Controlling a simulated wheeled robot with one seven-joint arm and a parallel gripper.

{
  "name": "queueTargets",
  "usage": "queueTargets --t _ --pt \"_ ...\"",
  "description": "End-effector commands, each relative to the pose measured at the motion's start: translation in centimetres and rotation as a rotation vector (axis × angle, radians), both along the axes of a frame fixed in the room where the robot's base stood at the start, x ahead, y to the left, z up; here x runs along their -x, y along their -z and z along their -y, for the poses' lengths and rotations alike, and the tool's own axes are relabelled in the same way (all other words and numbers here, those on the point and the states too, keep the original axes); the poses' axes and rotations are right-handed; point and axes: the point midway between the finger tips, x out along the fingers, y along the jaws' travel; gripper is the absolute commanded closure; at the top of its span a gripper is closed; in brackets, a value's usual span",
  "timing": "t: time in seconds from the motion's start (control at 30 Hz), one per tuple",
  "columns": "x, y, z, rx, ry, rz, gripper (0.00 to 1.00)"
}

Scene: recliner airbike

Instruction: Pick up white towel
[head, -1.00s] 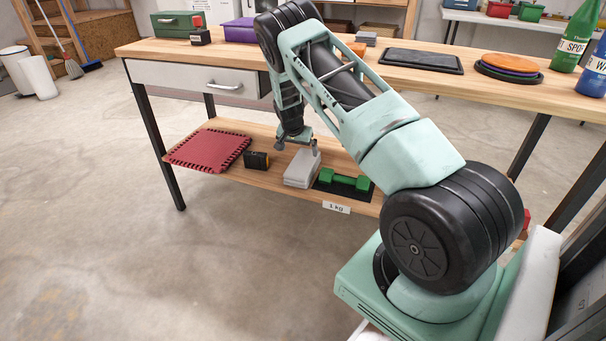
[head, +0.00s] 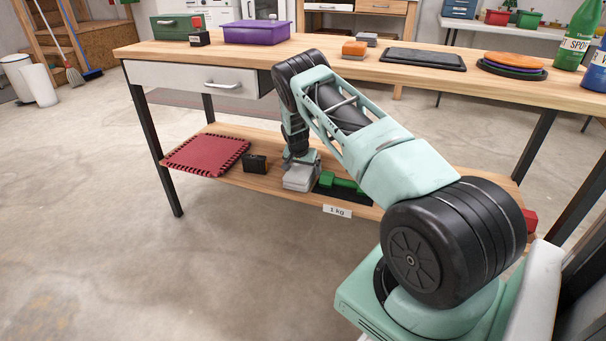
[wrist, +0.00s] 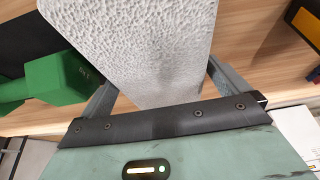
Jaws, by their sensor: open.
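The white towel (head: 299,180) lies folded on the lower wooden shelf of the workbench, between the small black box and the green dumbbell. In the wrist view the textured white towel (wrist: 140,45) fills the upper middle. My gripper (head: 297,168) is down at the towel, seen from above in the head view. In the wrist view my gripper (wrist: 160,90) is open, with one grey finger on each side of the towel. The fingertips are partly hidden by the towel, and I cannot tell whether they touch it.
A green dumbbell (head: 345,184) on a dark mat sits right of the towel. A small black box (head: 255,164) and a red mat (head: 207,154) lie to the left. The tabletop (head: 400,78) overhangs the shelf and holds a purple bin (head: 257,32).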

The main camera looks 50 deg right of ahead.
Motion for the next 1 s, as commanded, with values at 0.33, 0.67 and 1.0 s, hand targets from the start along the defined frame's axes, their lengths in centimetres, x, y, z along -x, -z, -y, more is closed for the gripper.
queueTargets --t 0.33,0.67,1.0 --pt "0.0 -0.1 0.0 0.001 0.0 0.0 0.42" --pt "0.0 -0.7 0.0 0.001 0.0 0.001 0.42" --pt "0.4 -3.9 -1.1 -0.002 -0.003 -0.003 0.42"
